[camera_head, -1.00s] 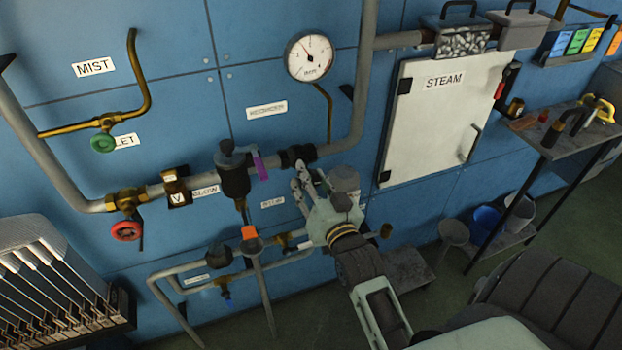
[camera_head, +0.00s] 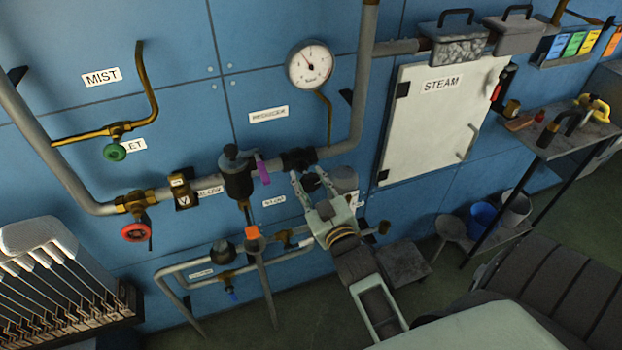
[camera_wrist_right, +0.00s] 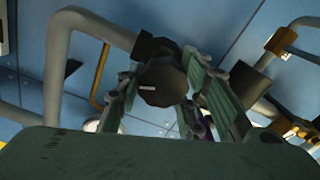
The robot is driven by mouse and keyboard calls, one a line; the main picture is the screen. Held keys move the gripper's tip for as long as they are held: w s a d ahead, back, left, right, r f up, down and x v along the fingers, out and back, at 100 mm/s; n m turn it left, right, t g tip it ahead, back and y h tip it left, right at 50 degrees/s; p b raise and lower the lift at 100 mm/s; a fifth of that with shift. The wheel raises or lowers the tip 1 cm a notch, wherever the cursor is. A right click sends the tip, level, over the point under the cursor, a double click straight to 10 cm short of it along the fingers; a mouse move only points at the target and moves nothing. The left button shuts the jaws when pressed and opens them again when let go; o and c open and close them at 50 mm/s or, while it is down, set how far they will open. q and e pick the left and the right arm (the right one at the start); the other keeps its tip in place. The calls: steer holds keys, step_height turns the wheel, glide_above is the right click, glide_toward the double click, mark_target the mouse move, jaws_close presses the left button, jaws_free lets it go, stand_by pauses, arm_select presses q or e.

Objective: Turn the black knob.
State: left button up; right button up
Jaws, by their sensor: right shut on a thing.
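The black knob (camera_wrist_right: 160,80) is a dark, faceted round knob with a short white mark on its face. In the right wrist view it sits between the two fingers of my right gripper (camera_wrist_right: 168,92), which is shut on it. In the head view the knob (camera_head: 311,183) shows as a small dark shape between the fingertips of my right gripper (camera_head: 313,184), just below the grey pipe. Part of its rim is hidden by the fingers. My left gripper is not in view.
A pressure gauge (camera_head: 311,65) hangs above. The black reducer body (camera_head: 237,178) with a purple tag stands left of the gripper. A red handwheel (camera_head: 136,233) and a green handwheel (camera_head: 115,152) are further left. A white STEAM panel (camera_head: 440,120) is to the right.

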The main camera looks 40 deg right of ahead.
steer(key=shift+d+r+n, duration=0.15)
steer(key=shift+r+n, duration=0.05)
steer(key=shift+n, duration=0.1)
steer(key=o, duration=1.1)
steer(key=shift+f, duration=0.1)
steer(key=shift+s, duration=0.4)
steer(key=v, duration=0.6)
steer(key=shift+s+a, duration=0.25)
steer(key=shift+s, duration=0.05)
